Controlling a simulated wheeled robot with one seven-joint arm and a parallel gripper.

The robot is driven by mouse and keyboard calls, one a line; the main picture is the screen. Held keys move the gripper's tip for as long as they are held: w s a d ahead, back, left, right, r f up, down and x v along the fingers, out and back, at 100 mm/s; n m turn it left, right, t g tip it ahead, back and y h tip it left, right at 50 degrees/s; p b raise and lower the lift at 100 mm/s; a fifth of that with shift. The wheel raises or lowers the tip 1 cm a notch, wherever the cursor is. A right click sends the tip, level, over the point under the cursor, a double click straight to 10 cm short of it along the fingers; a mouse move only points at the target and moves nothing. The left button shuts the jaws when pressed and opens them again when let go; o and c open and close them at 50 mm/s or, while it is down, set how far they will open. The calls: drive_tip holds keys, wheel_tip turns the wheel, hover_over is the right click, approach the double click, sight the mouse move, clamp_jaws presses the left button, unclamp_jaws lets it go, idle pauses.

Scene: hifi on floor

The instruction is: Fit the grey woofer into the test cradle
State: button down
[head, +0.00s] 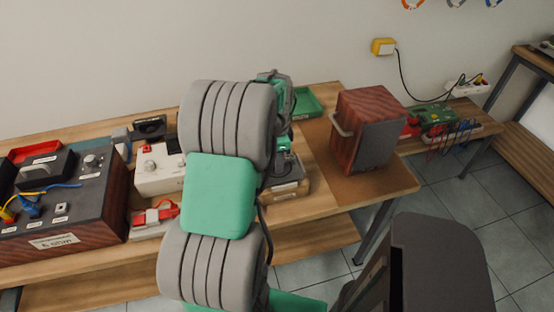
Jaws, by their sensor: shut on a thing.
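My grey and green arm crosses the middle of the head view and hides much of the bench behind it. My gripper (283,160) shows only in part, beyond the arm and low over the bench. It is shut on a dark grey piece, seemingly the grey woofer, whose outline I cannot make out. Right under it is a low brown, labelled block (289,189), which looks like the test cradle. Whether the held piece touches it or is apart from it cannot be told.
A red-wood speaker box (367,128) stands right of the gripper on the wooden bench (395,184). A green tray (306,103) lies behind. Left of the arm are a white device (158,172), a red-and-white device (154,218) and a large wood-sided test unit (75,205).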

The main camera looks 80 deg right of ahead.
drive_tip(key=shift+f, duration=0.25)
drive_tip(key=c, duration=1.2)
unclamp_jaws()
drive_tip(key=shift+c, duration=0.2)
drive_tip(key=o, duration=0.4)
drive_tip(key=shift+c, duration=0.2)
drive_tip(key=shift+a+f, duration=0.1)
drive_tip(key=shift+f, duration=0.05)
wheel_tip(320, 180, up, 8)
drive_tip(key=shift+b, duration=0.4)
